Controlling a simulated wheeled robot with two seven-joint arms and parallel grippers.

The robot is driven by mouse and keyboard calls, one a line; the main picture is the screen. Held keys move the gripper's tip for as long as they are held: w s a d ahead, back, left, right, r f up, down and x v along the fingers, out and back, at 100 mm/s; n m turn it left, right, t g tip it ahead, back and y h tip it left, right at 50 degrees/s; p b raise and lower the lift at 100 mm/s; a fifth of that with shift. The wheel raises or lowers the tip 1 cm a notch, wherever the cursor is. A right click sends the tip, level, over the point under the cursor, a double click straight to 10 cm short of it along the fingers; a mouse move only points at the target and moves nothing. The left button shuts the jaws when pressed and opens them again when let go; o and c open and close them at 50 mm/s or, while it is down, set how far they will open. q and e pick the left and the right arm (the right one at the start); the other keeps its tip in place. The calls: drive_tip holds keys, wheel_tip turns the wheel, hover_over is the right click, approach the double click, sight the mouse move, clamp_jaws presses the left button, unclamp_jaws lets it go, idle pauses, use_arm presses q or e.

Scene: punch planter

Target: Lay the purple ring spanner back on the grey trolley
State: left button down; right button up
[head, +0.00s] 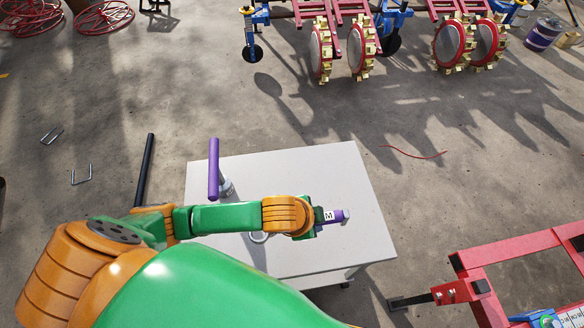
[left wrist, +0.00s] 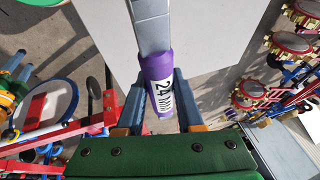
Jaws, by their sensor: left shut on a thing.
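The purple ring spanner shows in the head view as a purple sleeve (head: 338,215) with a white label. In the left wrist view, the spanner (left wrist: 157,80) has a purple sleeve labelled 24 MM and a flat grey shank running up out of the picture. My left gripper (head: 318,217) is shut on the sleeve, above the grey trolley (head: 300,177); its fingers (left wrist: 152,108) lie either side of it. The gap between spanner and trolley top cannot be judged. A pale ring (head: 258,238) shows beside my forearm; I cannot tell whether it belongs to the spanner.
A purple-handled tool (head: 213,168) with a metal end stands at the trolley's left side. A black bar (head: 146,165) is left of the trolley. A red frame (head: 510,250) is at the lower right. The trolley's back and right top look clear.

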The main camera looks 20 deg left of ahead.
use_arm(q)
drive_tip(key=w+a+f+b, duration=0.1)
drive_tip(key=w+a+f, duration=0.1)
drive_tip(key=w+f, duration=0.1)
drive_tip(key=w+a+f, duration=0.2)
drive_tip(key=w+f, duration=0.2)
drive_tip(key=w+a+f+b, duration=0.1)
drive_tip(key=w+a+f, duration=0.1)
drive_tip(key=w+f, duration=0.1)
drive_tip(key=shift+w+f+b, duration=0.3)
drive_tip(key=shift+f+b, duration=0.05)
drive_tip(key=shift+f, duration=0.5)
drive_tip(key=c, duration=0.5)
unclamp_jaws()
drive_tip(key=shift+c, duration=0.2)
